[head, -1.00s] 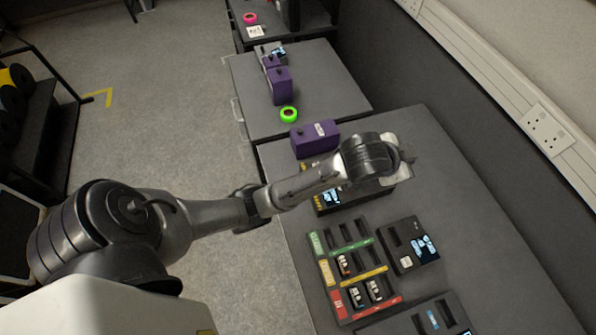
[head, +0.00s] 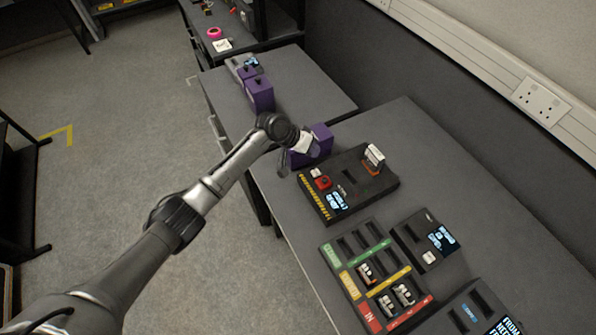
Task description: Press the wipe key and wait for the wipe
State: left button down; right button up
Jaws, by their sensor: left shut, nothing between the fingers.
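A black device (head: 362,205) with a yellow-striped edge and a small lit screen sits on the near bench. On its left end are a red key (head: 323,183) and a white key (head: 316,172); I cannot read which is marked wipe. A pale cartridge (head: 374,157) stands upright in an orange-edged slot at its back right. My left gripper (head: 306,150) is shut and empty, just behind and left of the keys, in front of a purple box. Its fingertips are hard to make out, and I see no contact with either key. My right gripper is not in view.
A tray (head: 365,228) with green, yellow and red rows holds several small cartridges. A smaller device (head: 428,240) with a screen stands right of it, another (head: 478,312) at bottom right. Purple boxes (head: 260,95) stand farther back. The bench's right side is clear.

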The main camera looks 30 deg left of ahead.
pick_arm(q)
jog(key=shift+w+d+r+t+h, duration=0.3)
jog(key=shift+w+d+r, duration=0.2)
jog(key=shift+d, duration=0.1)
